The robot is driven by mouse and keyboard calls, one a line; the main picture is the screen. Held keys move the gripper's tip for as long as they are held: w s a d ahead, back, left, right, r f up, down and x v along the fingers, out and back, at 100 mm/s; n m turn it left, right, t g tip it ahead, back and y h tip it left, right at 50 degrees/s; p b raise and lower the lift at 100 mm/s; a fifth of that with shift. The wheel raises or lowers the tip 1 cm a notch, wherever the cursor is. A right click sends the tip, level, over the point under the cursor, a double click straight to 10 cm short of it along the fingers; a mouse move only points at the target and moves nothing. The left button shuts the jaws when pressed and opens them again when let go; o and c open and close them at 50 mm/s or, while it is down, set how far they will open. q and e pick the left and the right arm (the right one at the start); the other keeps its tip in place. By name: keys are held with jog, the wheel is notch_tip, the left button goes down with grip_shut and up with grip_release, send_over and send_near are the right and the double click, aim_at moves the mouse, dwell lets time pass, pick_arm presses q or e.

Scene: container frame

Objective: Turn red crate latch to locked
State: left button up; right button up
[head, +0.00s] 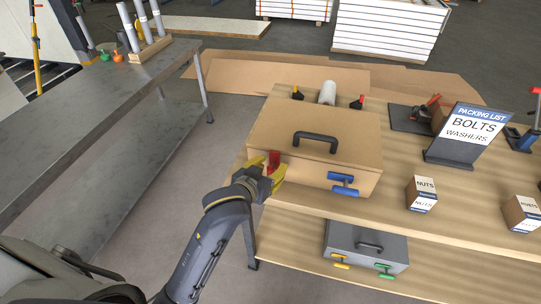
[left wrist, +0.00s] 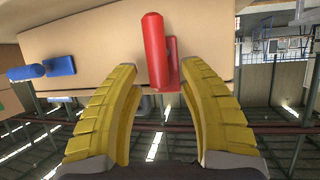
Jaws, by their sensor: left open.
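The crate (head: 315,142) is a tan box with a dark handle on its lid, standing on the wooden table. Its red latch (head: 273,163) is on the front face at the left. A blue latch (head: 343,183) is on the same face further right. My left gripper (head: 270,174) is at the red latch, with yellow fingers apart. In the left wrist view the red latch (left wrist: 155,50) stands between and just beyond the open fingers (left wrist: 158,92); I cannot tell whether they touch it. The blue latch also shows there (left wrist: 45,69). My right gripper is not in view.
A grey case (head: 366,248) with yellow and green latches sits on the lower shelf. Small boxes marked nuts (head: 422,194) and rivets (head: 521,213) and a packing list sign (head: 468,135) stand to the right. A metal bench (head: 95,100) is at the left.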

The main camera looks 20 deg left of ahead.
pick_arm(q)
jog(key=shift+r, duration=3.2)
